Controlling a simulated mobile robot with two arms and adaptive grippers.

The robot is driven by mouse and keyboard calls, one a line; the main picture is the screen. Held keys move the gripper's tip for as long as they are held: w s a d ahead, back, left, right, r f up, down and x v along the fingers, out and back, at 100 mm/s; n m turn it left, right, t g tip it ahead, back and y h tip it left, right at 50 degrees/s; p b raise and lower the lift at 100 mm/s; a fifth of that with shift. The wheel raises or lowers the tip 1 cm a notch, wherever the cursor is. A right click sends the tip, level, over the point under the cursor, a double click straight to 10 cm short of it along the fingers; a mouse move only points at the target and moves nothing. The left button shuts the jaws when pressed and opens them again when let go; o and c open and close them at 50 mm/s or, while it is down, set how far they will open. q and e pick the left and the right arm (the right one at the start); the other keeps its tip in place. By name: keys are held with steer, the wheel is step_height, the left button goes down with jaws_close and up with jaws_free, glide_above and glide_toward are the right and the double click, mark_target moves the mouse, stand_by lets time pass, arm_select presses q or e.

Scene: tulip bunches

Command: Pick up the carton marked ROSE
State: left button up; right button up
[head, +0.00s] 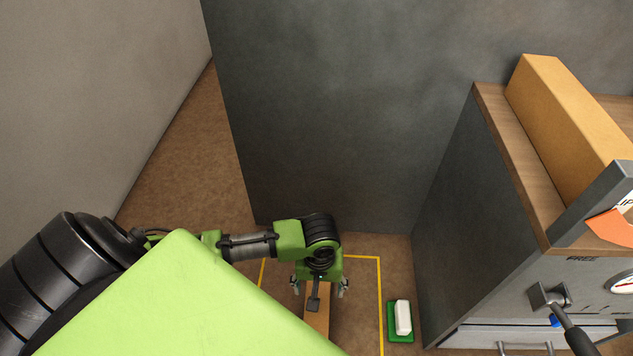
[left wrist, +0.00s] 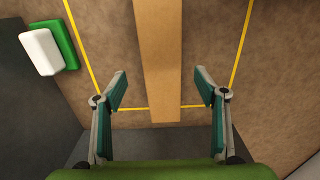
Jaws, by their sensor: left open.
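A long plain brown carton (head: 317,325) stands or lies inside a yellow outline on the brown floor; its base is hidden. It also shows in the left wrist view (left wrist: 158,50), running from the top edge down between my fingers. No ROSE marking is visible on it. My left gripper (head: 319,289) is above this carton. In the left wrist view the left gripper (left wrist: 160,90) is open, one finger to each side of the carton, with gaps; nothing is held. Another long tan carton (head: 565,105) lies on the cabinet top at right, its marking not readable. My right gripper is out of view.
The yellow outline (head: 379,300) frames the floor around the carton. A green block with a white top piece (head: 403,317) sits just right of it. The grey cabinet (head: 470,220) with a dark lever (head: 567,320) stands at right. Dark wall panels close off the back.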

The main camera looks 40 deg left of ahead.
mark_target(319, 321)
arm_select(q)
step_height(319, 321, down, 3)
steer(key=shift+d+r, duration=0.1)
steer(key=shift+r, duration=0.05)
steer(key=shift+s+a+f, duration=0.1)
steer(key=shift+f, duration=1.4)
steer(key=shift+s+a+f, duration=0.1)
steer(key=shift+f, duration=1.4)
steer(key=c, duration=1.7)
steer(key=shift+r, duration=0.15)
